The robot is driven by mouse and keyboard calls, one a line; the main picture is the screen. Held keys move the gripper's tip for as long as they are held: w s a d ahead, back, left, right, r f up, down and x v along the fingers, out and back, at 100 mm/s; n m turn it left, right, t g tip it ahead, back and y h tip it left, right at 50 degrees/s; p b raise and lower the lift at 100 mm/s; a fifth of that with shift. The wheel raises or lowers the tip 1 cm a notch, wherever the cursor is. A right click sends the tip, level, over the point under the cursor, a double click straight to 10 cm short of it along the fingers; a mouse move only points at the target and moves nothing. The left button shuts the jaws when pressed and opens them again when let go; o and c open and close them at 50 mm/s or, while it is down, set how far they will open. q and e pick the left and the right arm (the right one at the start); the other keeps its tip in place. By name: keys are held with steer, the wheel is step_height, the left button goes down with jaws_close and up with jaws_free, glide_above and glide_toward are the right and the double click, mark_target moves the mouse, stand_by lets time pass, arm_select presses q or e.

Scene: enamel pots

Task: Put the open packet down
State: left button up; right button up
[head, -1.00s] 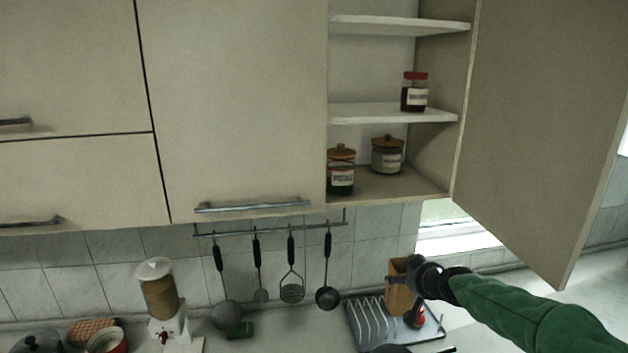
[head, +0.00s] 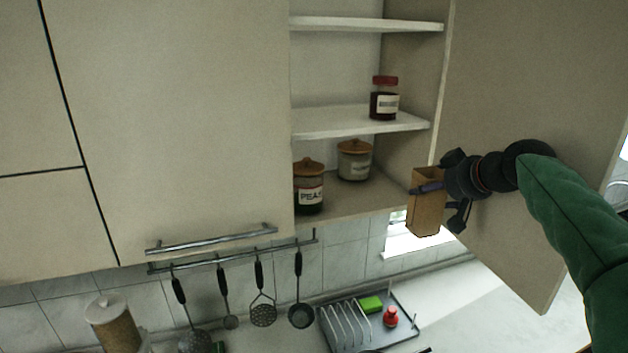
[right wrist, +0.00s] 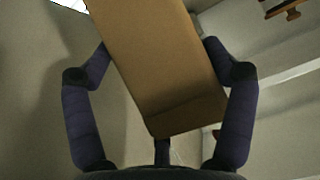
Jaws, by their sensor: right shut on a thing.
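The open packet (head: 425,213) is a brown paper packet, roughly upright, held in the air in front of the open cupboard's lower right side. My right gripper (head: 434,187) is shut on it, coming in from the right. In the right wrist view the packet (right wrist: 165,65) sits tilted between the two fingers (right wrist: 160,75). What is inside the packet cannot be made out. My left gripper is in neither view.
The open cupboard holds a red-lidded jar (head: 384,98) on the middle shelf (head: 350,124). Two wooden-lidded jars, one labelled PEAS (head: 309,188) and a grey one (head: 354,160), stand on its bottom. The cupboard door (head: 530,110) stands open right. A dish rack (head: 345,325) is below.

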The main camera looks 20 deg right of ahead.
steer(key=w+d+f+p, duration=0.1)
steer(key=w+p, duration=0.6)
steer(key=w, duration=1)
steer(key=shift+w+d+f, duration=0.2)
steer(key=shift+w+d, duration=0.15)
steer(key=shift+d, duration=0.1)
steer(key=shift+w+f, duration=0.1)
steer(key=shift+f, duration=0.1)
steer(key=o, duration=1.3)
